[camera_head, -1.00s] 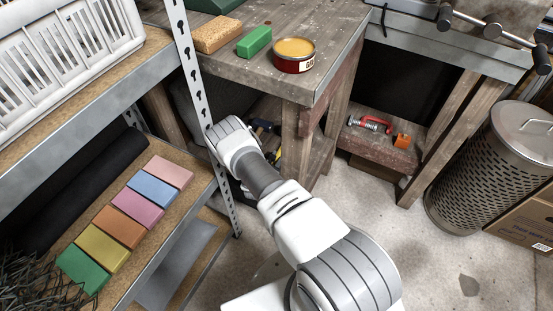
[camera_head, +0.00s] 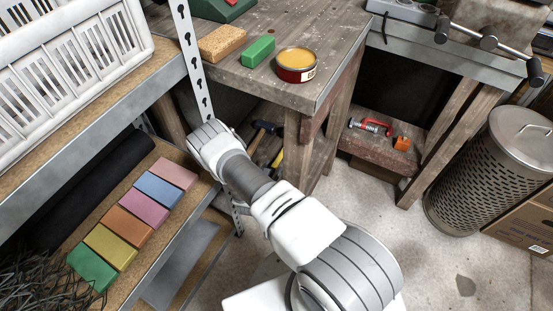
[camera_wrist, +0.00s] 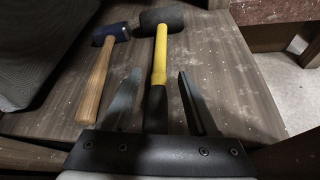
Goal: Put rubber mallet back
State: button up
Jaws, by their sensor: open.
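A mallet (camera_wrist: 159,62) with a black head and a yellow and black handle lies on a wooden shelf (camera_wrist: 225,85) in the wrist view. Its head points away from me. My gripper (camera_wrist: 158,73) is open, with one finger on each side of the handle and gaps showing. I cannot tell how high the fingers are above the shelf. A second hammer (camera_wrist: 97,75) with a blue head and wooden handle lies to the left, outside the fingers. In the head view, part of the yellow handle (camera_head: 277,157) shows under the bench; my arm hides the gripper.
The workbench top (camera_head: 335,52) overhangs the lower shelf, with a sponge (camera_head: 222,42), green block (camera_head: 258,51) and open tin (camera_head: 296,64) on it. A metal shelf upright (camera_head: 193,62) stands close to my arm. A dark bulky object (camera_wrist: 40,45) borders the shelf's left side.

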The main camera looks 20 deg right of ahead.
jog(key=p+v, duration=0.1)
jog(key=v, duration=0.3)
jog(key=shift+r, duration=0.1)
jog(key=shift+s+a, duration=0.1)
jog(key=shift+s, duration=0.05)
dwell(0.3)
